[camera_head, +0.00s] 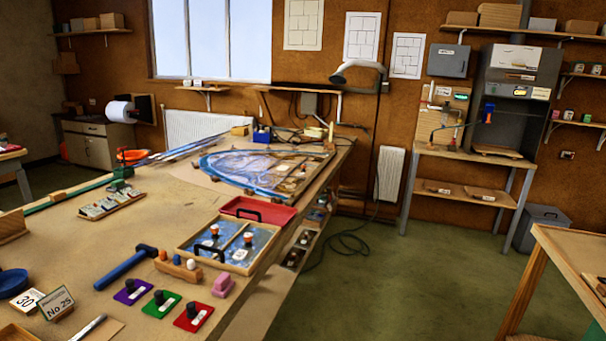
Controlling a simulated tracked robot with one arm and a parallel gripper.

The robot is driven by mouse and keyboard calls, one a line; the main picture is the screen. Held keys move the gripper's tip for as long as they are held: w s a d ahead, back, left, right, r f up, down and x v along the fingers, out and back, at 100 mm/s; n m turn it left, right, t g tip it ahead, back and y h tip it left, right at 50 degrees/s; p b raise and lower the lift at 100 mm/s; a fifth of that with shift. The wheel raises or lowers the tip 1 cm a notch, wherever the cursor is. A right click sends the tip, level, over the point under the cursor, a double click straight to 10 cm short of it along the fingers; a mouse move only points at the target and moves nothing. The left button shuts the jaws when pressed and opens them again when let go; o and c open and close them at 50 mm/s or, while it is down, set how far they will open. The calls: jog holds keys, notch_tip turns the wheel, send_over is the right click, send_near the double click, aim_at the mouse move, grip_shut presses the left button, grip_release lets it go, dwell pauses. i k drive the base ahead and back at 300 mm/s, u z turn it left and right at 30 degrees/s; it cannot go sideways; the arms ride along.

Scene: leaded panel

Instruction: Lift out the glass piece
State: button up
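A leaded panel (265,170) with a blue border and pale pieces lies flat toward the far end of the long workbench (120,240). Which piece in it is meant, and whether any is loose, is too small to tell. Purple (128,295), green (153,309) and red (185,323) flat squares, each with a black knob and a white label, lie in a row near the bench's front. A wooden-framed tray (188,242) holds two blue panes with orange-and-white knobs. My gripper is not in view.
A red tray (285,213) stands between the framed tray and the panel. A blue hammer (122,268), a pink block (222,286) and number cards (57,302) lie on the bench. A lamp (355,73) overhangs its far end. The green floor (400,280) at right is mostly clear, with a cable (350,243).

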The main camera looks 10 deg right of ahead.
aim_at(304, 170)
jog(key=z, duration=0.15)
jog(key=i, duration=0.6)
jog(key=z, duration=0.45)
jog(key=i, duration=1.3)
jog(key=z, duration=0.45)
jog(key=i, duration=2.5)
jog(key=u, duration=0.5)
jog(key=i, duration=1.4)
jog(key=u, duration=0.3)
